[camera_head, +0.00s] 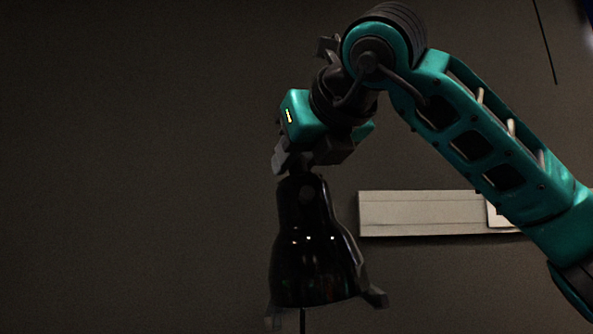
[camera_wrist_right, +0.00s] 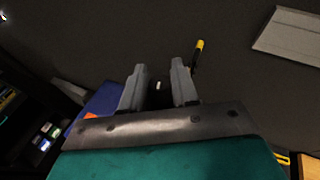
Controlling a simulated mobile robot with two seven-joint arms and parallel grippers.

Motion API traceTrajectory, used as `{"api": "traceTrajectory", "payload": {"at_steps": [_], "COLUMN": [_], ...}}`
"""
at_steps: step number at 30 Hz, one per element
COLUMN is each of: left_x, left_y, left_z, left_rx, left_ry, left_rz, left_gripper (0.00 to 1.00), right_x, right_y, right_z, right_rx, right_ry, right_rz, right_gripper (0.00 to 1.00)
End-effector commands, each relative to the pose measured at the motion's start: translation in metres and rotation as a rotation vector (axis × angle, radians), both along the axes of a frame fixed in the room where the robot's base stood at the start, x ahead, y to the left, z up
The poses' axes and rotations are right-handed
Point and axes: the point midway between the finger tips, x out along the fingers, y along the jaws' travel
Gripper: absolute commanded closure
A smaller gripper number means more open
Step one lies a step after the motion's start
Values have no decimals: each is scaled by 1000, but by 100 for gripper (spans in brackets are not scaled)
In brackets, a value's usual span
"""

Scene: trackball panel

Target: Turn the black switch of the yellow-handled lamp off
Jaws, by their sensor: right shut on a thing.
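A glossy black lamp shade (camera_head: 315,255) hangs mouth down in the lower middle of the head view, with a thin dark stem below it. My right gripper (camera_head: 287,163) is at the narrow top of the shade and looks touching. In the wrist view my right gripper (camera_wrist_right: 160,80) has its two grey fingers a little apart, with a dark part and a small white spot between them. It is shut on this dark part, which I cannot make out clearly. A yellow and black handle (camera_wrist_right: 198,54) stands just right of the fingers. The switch itself I cannot pick out. My left gripper is not in view.
A pale flat panel (camera_head: 420,213) is on the dark wall behind, right of the lamp. It also shows at the upper right of the wrist view (camera_wrist_right: 290,35). Small lit screens (camera_wrist_right: 48,132) are at lower left there. The head view's left half is empty.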

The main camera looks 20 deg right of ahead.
Motion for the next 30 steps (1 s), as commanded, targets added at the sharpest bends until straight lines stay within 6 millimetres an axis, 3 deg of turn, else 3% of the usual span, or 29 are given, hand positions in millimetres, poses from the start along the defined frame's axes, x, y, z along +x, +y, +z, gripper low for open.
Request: {"api": "traceTrajectory", "payload": {"at_steps": [12,29,30], "left_x": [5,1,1], "left_y": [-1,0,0], "left_z": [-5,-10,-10], "left_rx": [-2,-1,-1], "left_ry": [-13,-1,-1], "left_rz": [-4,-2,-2], "left_gripper": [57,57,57], "right_x": [0,0,0], "right_y": [1,0,0], "right_z": [-1,-1,-1], "right_rx": [-11,-13,-13], "right_ry": [-32,-35,-35], "right_rz": [-203,-235,-235], "right_gripper": [100,100,70]}}
